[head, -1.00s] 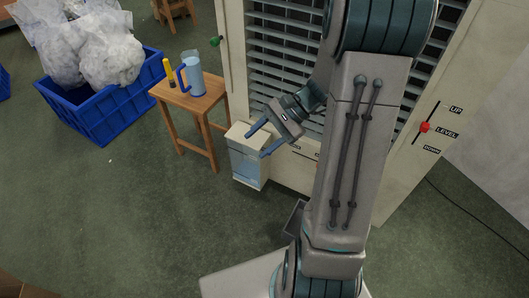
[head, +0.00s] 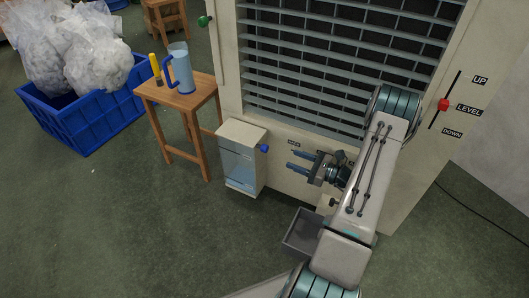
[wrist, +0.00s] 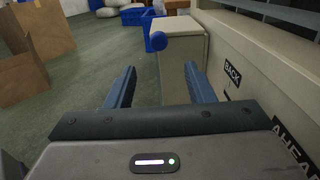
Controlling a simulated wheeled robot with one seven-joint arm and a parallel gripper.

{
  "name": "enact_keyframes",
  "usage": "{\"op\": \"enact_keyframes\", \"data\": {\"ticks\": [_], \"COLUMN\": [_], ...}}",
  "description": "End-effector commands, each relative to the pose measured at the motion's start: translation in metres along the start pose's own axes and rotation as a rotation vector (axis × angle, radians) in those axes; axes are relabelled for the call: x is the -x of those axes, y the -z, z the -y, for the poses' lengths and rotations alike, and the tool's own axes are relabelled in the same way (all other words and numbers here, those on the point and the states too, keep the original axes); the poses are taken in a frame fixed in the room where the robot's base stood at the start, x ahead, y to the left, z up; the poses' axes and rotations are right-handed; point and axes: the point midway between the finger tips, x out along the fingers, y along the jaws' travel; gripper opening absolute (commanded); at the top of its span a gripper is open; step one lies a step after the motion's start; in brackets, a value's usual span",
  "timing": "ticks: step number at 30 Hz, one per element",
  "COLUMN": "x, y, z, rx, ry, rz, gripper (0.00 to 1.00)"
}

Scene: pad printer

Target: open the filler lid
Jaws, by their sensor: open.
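The filler is a pale box (head: 228,160) with a clear window showing bluish liquid, fixed low at the machine's left front corner. Its lid (head: 241,132) is a flat pale top and looks shut. A blue knob (head: 264,148) sticks out from the box's right side, near the top. In the wrist view the knob (wrist: 157,41) is ahead between the fingers, with the box (wrist: 185,75) behind it and the lid (wrist: 182,24) on top. My gripper (head: 289,160) is open and empty, right of the knob and apart from it. Its blue fingers also show in the wrist view (wrist: 160,70).
The machine's front panel (head: 290,185) with labels runs close beside my gripper. A grey tray (head: 301,236) juts out below it. A wooden stool (head: 180,98) with a jug (head: 181,70) and a yellow-and-black object stands left. The floor in front is clear.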

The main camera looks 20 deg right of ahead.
Motion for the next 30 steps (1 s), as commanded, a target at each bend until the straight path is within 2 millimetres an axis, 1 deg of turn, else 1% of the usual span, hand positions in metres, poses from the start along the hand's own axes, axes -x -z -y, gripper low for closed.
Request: {"op": "enact_keyframes", "data": {"ticks": [1, 5, 9, 15, 18, 21, 30], "x": [-0.010, -0.036, -0.067, -0.103, -0.115, -0.123, -0.126], "y": [0.001, 0.002, 0.002, 0.001, 0.001, 0.000, -0.001], "z": [-0.001, -0.002, -0.002, -0.002, -0.002, -0.002, -0.002], "rx": [0.001, 0.002, 0.002, 0.003, 0.002, 0.001, 0.001], "ry": [-0.006, -0.008, -0.009, -0.006, -0.006, -0.005, -0.004], "rz": [0.001, 0.000, 0.000, -0.001, -0.001, -0.001, -0.001], "gripper": [0.48, 0.48, 0.48, 0.48, 0.48, 0.48, 0.48]}}
